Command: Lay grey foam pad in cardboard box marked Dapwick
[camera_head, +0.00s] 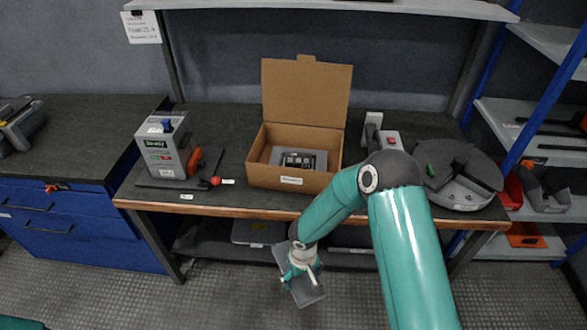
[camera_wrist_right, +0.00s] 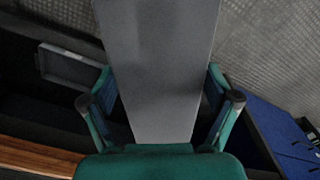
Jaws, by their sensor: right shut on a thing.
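The open cardboard box (camera_head: 290,181) stands on the workbench with its lid raised at the back. It has a small label on its front, too small to read. Inside lies a grey piece with a dark device on it (camera_head: 298,160). My right gripper (camera_head: 300,272) is below and in front of the bench edge, shut on the grey foam pad (camera_head: 308,291). In the right wrist view the pad (camera_wrist_right: 160,70) is a flat grey slab between the two fingers (camera_wrist_right: 160,105), stretching away from the palm. My left gripper is not in view.
A grey box-shaped unit (camera_head: 163,152) with cables stands left of the cardboard box. A round dark machine (camera_head: 458,175) stands on the right. The wooden bench edge (camera_head: 225,209) lies between the pad and the box. A blue-framed shelf is at far right.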

